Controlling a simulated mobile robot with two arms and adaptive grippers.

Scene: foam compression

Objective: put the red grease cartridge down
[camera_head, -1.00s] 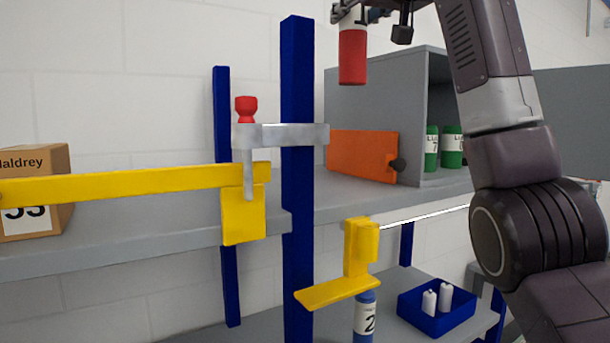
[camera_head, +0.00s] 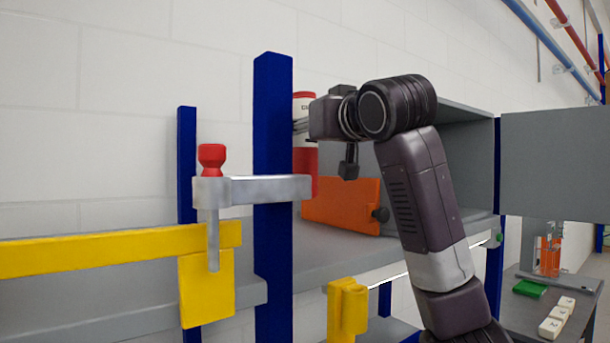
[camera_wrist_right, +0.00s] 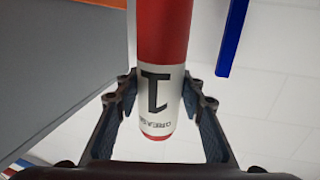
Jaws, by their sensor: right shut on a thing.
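The red grease cartridge (camera_head: 306,165) is upright behind the grey clamp bar and just right of the tall blue post, which hides part of it. My right gripper (camera_head: 303,126) holds it near its white labelled upper part. In the right wrist view the red cartridge (camera_wrist_right: 163,35) has a white label with a black "1" and lies between the fingers of my right gripper (camera_wrist_right: 160,95). The cartridge's lower end is in front of the orange panel's left side; I cannot tell if it touches the grey shelf (camera_head: 330,255). My left gripper is out of view.
The orange panel (camera_head: 345,206) with a dark knob stands on the shelf by the grey cabinet (camera_head: 465,160). A blue post (camera_head: 272,220), a grey clamp (camera_head: 255,190) with red knob, and a yellow bar (camera_head: 110,250) are in front. A side table (camera_head: 525,318) is at the right.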

